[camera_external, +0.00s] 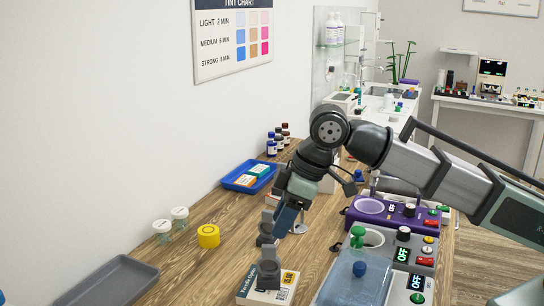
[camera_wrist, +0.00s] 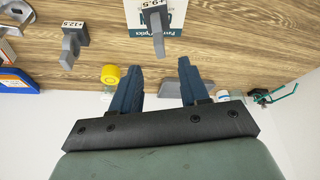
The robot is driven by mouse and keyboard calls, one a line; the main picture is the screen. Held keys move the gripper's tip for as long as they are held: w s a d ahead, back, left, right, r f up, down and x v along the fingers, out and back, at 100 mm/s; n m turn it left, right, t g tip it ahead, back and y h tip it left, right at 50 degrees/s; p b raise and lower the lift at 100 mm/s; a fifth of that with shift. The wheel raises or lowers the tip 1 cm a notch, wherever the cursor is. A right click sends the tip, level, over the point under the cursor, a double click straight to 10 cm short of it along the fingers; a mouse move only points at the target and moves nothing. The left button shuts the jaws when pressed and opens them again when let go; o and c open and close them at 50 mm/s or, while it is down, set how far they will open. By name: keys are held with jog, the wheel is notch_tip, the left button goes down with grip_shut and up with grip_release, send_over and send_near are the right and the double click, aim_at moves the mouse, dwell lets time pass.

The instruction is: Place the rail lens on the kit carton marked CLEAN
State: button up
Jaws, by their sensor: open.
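Grey upright stands that look like rail lenses are on the wooden bench. One (camera_external: 268,268) stands on the book at the front; in the wrist view it carries a "+9.5" label (camera_wrist: 158,42). Another (camera_external: 267,230), labelled "+12.5" in the wrist view (camera_wrist: 71,44), stands behind it on bare wood.
The blue tray (camera_external: 236,185) is against the wall. A yellow roll (camera_external: 208,236), white-lidded jars (camera_external: 162,229) and a grey tray (camera_external: 118,279) stand left of the book (camera_external: 285,293). Purple (camera_external: 378,218) and pale-blue devices stand right. Dark bottles (camera_external: 272,146) are farther back.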

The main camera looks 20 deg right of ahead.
jog(key=shift+v, duration=1.5)
